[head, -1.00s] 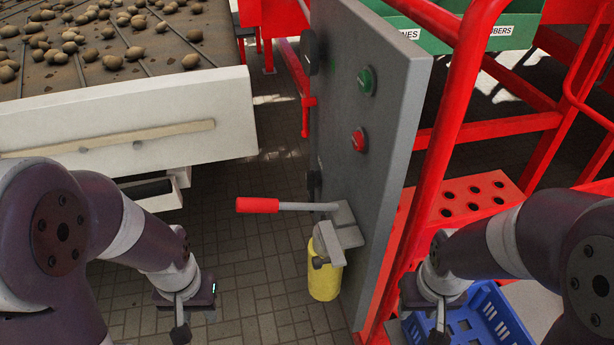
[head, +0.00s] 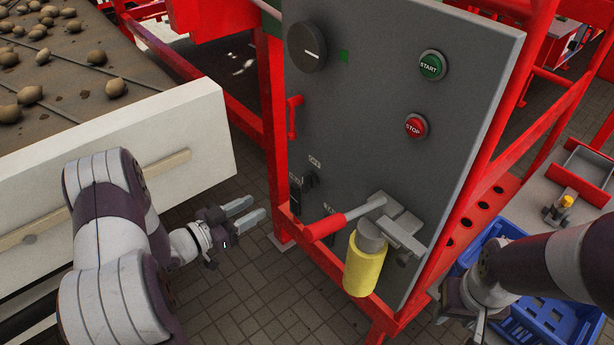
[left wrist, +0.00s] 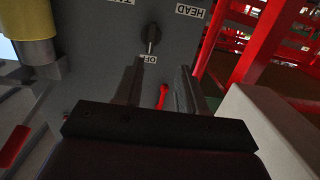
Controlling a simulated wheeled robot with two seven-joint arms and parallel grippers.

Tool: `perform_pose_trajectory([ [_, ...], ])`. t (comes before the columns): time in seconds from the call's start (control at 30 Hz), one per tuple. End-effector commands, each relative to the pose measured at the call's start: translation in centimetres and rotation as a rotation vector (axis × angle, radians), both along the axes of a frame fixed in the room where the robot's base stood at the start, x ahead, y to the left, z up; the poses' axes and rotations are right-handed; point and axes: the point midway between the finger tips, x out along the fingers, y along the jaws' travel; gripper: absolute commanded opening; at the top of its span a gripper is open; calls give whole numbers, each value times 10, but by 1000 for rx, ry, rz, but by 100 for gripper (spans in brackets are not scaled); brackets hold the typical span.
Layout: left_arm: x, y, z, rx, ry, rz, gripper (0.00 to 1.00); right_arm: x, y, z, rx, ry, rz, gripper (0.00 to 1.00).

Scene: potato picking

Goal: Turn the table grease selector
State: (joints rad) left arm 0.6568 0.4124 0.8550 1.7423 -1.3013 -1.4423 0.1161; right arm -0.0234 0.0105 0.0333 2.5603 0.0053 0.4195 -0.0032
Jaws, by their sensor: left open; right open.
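The selector is a small dark knob (head: 310,179) low on the grey control panel (head: 375,100). In the left wrist view, upside down, the selector (left wrist: 151,38) has a label starting "OF" near it, with "HEAD" and a cut-off "TA" label beyond. My left gripper (head: 257,206) is open and empty, left of the panel and apart from the selector. In the left wrist view its fingers (left wrist: 160,72) point toward the panel, the selector lying beyond them. My right gripper (head: 478,322) is at the bottom right, partly cut off, clear of the panel.
A red-handled lever (head: 325,228) and yellow cylinder (head: 365,265) stick out right of the selector. A red handle (head: 294,117) sits above it. The panel also has a dial (head: 307,46), green START (head: 432,66) and red STOP (head: 416,126). The white conveyor side (head: 195,130) is left.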

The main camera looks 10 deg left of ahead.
Motion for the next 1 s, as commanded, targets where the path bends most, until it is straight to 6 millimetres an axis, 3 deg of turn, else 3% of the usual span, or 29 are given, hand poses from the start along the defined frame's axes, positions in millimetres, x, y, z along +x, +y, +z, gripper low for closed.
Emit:
perform_pose_trajectory([
  [0.17,3,-11,21,-66,-70,-37,40,0,0,2,0,0,0,43],
  [0.63,85,-76,22,-65,-69,-35,40,0,0,18,0,0,0,43],
  [1.0,97,-84,20,-65,-67,-31,40,0,0,19,0,0,0,43],
])
